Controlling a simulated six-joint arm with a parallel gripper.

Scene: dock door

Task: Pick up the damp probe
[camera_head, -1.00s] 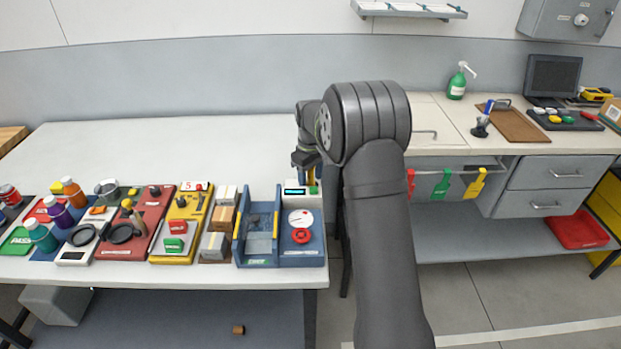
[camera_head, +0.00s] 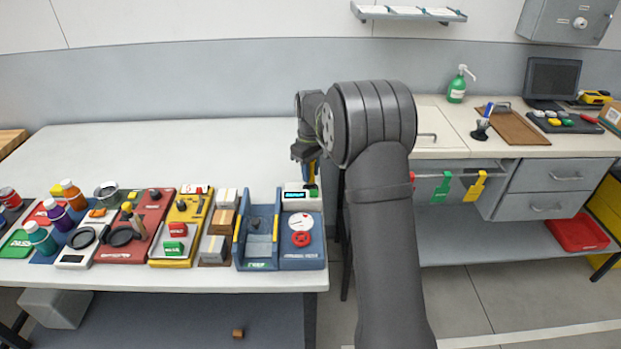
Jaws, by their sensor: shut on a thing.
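My gripper (camera_head: 305,158) is at the right end of the white table, pointing down and partly hidden by my own arm. It is shut on a slim yellow and dark thing (camera_head: 311,173), which looks like the damp probe. The thing hangs upright just above or behind a unit with a lit cyan display (camera_head: 294,195); I cannot tell whether it touches anything. Its lower end is small and hard to make out.
A blue tray (camera_head: 240,250) and a panel with a dial and red wheel (camera_head: 302,239) stand at the table's right front. Several coloured units and bottles fill the front edge leftward. The table's back (camera_head: 170,150) is clear. A counter (camera_head: 435,113) stands at right.

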